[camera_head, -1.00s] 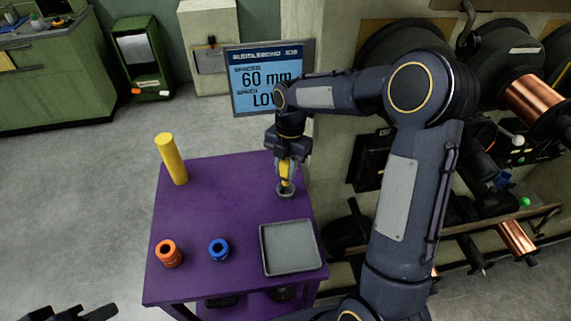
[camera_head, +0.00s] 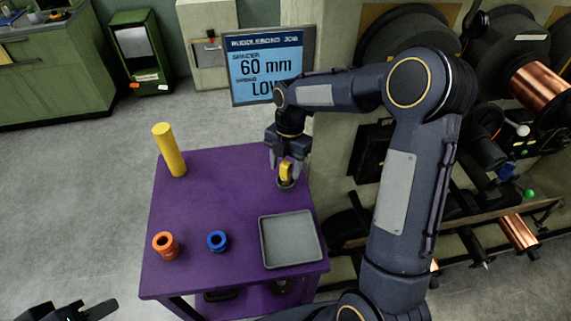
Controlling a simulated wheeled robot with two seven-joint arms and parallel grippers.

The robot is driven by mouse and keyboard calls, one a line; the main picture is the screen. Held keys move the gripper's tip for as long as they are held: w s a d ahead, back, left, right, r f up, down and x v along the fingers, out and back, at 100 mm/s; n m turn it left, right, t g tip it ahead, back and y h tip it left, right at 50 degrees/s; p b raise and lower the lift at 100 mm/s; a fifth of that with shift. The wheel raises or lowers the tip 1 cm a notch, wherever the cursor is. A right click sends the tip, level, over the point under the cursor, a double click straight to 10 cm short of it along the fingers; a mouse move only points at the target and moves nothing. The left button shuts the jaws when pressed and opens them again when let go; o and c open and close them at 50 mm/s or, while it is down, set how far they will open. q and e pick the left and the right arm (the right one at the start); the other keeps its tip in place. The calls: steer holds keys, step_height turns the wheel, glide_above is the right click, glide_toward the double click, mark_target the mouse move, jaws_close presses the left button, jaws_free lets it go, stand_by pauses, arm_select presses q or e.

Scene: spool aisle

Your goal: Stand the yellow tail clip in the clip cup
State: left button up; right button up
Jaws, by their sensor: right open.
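The yellow tail clip (camera_head: 286,171) stands roughly upright in the small grey clip cup (camera_head: 286,185) at the back right of the purple table. Its lower end is hidden inside the cup. My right gripper (camera_head: 287,174) points down over the cup. Its fingers are open, one on each side of the clip; whether either still touches it is too small to tell. My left gripper (camera_head: 92,311) shows only partly at the bottom left corner, away from the table, and its opening is unclear.
The purple table (camera_head: 220,205) also bears a yellow cylinder (camera_head: 169,151), an orange spool (camera_head: 165,246), a blue spool (camera_head: 217,241) and a grey tray (camera_head: 291,240). A screen (camera_head: 267,68) stands behind the table. Racked spools (camera_head: 535,90) are at right. The table's middle is clear.

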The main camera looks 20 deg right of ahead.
steer(key=shift+r, duration=0.1)
steer(key=shift+r, duration=0.35)
step_height(320, 180, up, 3)
steer(key=shift+s+a+f+b, duration=0.1)
steer(key=shift+s+f+b, duration=0.05)
steer(key=shift+b, duration=0.15)
steer(key=s+a+r+b, duration=0.3)
steer(key=s+a+r, duration=0.3)
steer(key=s+r, duration=0.3)
steer(key=s, duration=0.3)
steer(key=shift+s+r, duration=0.2)
steer(key=shift+d, duration=0.1)
